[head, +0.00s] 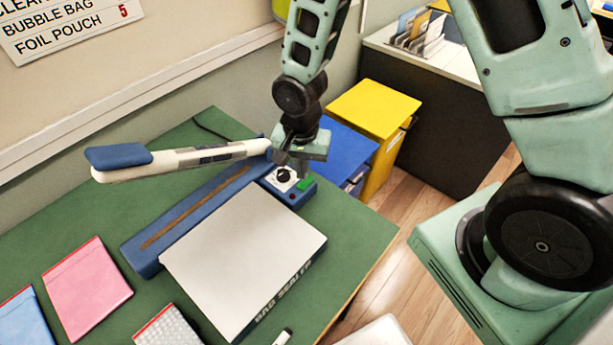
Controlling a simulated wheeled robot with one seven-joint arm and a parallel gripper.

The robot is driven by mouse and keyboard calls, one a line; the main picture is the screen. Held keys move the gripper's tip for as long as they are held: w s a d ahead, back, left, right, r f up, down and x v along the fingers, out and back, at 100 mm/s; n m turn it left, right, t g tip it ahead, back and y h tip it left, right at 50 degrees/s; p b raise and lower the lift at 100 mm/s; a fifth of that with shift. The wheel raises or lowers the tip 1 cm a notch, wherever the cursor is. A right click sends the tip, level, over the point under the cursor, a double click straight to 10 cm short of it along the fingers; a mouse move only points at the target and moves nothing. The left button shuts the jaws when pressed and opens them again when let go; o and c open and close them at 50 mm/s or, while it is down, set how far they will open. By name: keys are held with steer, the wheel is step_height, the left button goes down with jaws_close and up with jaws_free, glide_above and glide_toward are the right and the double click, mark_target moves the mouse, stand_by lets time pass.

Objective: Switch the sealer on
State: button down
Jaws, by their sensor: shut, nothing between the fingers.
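The sealer has a long blue base (155,235) with a brown strip along it, on the green table. Its white arm (185,162) with a blue end pad (118,156) is raised above the base. At the base's right end is a control panel with a black knob (283,175) on a white dial and a green switch (305,184). My gripper (284,160) is shut and empty, just above the knob and beside the hinge end of the white arm. Whether it touches the panel I cannot tell. The gripper partly hides the panel's back edge.
A white-topped block (245,255) lettered as a bag sealer adjoins the base in front. Pink (88,288) and blue (25,322) pouches and a bubble bag (168,328) lie on the green table (70,235). Blue (348,150) and yellow (372,112) bins stand beyond the table's right edge.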

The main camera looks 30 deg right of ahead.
mark_target(302, 186)
step_height(302, 186, up, 4)
steer(key=p, duration=0.2)
steer(key=shift+p, duration=0.35)
steer(key=s+a+r+n+b, duration=0.2)
steer(key=s+r+n, duration=0.4)
steer(key=s, duration=0.3)
steer(key=s+a+r+n+b, duration=0.2)
steer(key=s+a+r+n, duration=0.2)
steer(key=s+r+n, duration=0.3)
steer(key=shift+s+a+r+n+y+b, duration=0.15)
steer(key=shift+s+r+n+y+b, duration=0.15)
steer(key=shift+s+n, duration=1.1)
steer(key=shift+s, duration=0.1)
